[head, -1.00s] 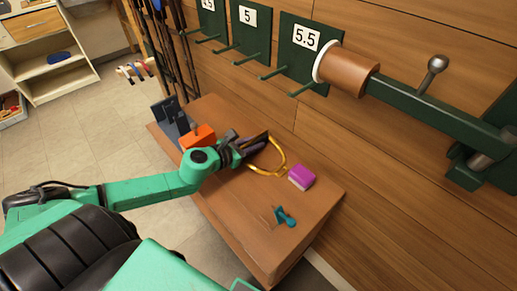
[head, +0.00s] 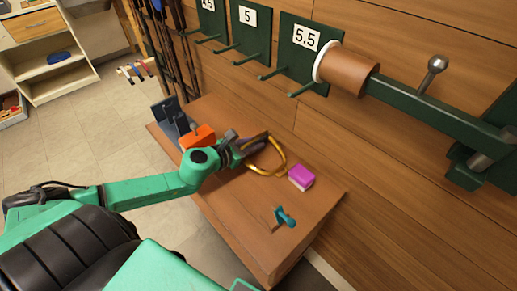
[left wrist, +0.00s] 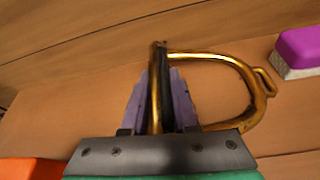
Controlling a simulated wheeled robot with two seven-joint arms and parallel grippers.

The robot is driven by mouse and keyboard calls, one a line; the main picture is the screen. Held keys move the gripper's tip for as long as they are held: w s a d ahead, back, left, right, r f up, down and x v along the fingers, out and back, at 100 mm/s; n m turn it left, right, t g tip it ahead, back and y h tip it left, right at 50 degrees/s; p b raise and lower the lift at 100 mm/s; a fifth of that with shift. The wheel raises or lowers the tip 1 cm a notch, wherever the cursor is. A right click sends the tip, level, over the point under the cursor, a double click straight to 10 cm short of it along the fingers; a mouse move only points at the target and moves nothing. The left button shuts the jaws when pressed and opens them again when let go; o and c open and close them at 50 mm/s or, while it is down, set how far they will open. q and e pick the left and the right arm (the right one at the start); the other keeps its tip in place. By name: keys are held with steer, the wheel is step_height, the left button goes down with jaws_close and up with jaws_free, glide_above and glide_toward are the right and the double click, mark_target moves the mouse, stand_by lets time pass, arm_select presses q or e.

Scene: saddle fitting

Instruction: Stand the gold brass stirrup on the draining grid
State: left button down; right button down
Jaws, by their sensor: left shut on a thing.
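The gold brass stirrup (head: 280,153) shows at the middle of the head view, over the brown table. In the left wrist view the stirrup (left wrist: 240,66) has its rounded bow to the right and its straight tread between the fingers. My left gripper (head: 262,142) is shut on the tread; its purple-grey fingers (left wrist: 163,95) lie on either side of it. Whether the stirrup touches the table is hard to tell. My right gripper is not in view.
A purple and white sponge-like block (head: 301,177) lies just right of the stirrup on the table (head: 250,215). A teal tool (head: 284,216) is near the front. An orange block (head: 197,137) and a dark grey bracket (head: 172,122) stand behind my left arm. Green wall racks hang above.

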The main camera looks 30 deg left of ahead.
arm_select(q)
steer(key=shift+r, duration=0.15)
stand_by(0.5)
step_height(320, 180, up, 10)
steer(key=p, duration=0.5)
